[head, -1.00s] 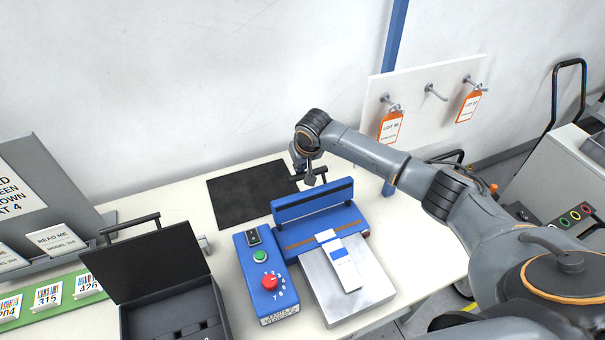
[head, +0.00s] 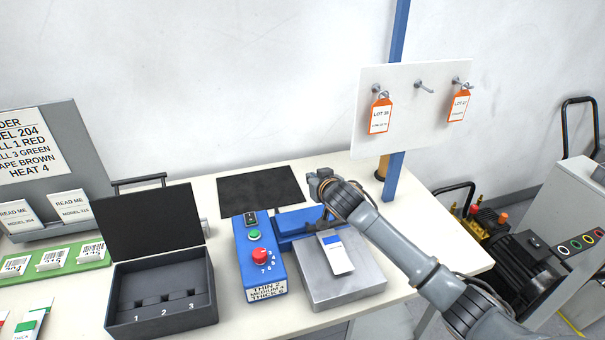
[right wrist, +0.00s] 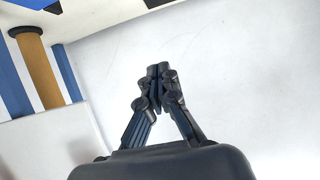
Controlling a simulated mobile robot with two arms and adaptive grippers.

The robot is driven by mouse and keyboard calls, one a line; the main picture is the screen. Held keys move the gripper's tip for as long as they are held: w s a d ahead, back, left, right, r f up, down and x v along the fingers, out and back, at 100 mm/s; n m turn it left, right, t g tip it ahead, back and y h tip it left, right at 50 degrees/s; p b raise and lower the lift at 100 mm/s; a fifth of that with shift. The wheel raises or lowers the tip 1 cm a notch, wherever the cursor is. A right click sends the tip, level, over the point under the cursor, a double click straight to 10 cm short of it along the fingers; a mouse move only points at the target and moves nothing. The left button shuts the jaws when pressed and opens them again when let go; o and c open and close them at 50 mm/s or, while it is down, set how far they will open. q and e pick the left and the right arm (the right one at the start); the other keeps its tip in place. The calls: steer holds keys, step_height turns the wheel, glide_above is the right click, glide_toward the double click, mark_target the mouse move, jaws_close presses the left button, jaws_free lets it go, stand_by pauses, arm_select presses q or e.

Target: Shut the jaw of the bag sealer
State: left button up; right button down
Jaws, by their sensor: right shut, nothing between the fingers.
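The bag sealer has a blue control box (head: 258,262) with a green button and a red knob, and a blue jaw (head: 290,224) beside it. The jaw looks low over the sealer base, but my right arm covers its right part, so I cannot tell if it is fully shut. A white pouch with a blue patch (head: 337,254) lies on the metal plate (head: 312,284) in front of the jaw. My right gripper (right wrist: 155,78) is shut and empty in the right wrist view. In the head view my right wrist is over the jaw's right end and hides the fingers. My left gripper is out of view.
An open black case (head: 160,312) stands left of the sealer. A black mat (head: 258,191) lies behind it. A blue post (head: 395,172) and a white board (head: 412,132) with orange tags rise at the back right. A brown cylinder (right wrist: 39,67) stands near the post.

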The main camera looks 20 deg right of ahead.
steer(key=s+f+t+b, duration=0.1)
steer(key=s+b, duration=0.1)
steer(key=s+f+t+b, duration=0.1)
steer(key=s+f+b, duration=0.1)
steer(key=b, duration=0.1)
steer(key=s+f+t+b, duration=0.1)
steer(key=s+t+b, duration=0.1)
steer(key=shift+s+a+f, duration=0.15)
steer(key=shift+s+a, duration=0.05)
steer(key=shift+s, duration=0.05)
steer(key=shift+s+f+b, duration=0.3)
steer(key=shift+s+b, duration=0.1)
steer(key=shift+s+f, duration=0.2)
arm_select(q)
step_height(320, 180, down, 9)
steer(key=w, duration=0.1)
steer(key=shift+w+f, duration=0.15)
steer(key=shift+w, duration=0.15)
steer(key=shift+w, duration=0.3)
arm_select(e)
steer(key=shift+f, duration=0.1)
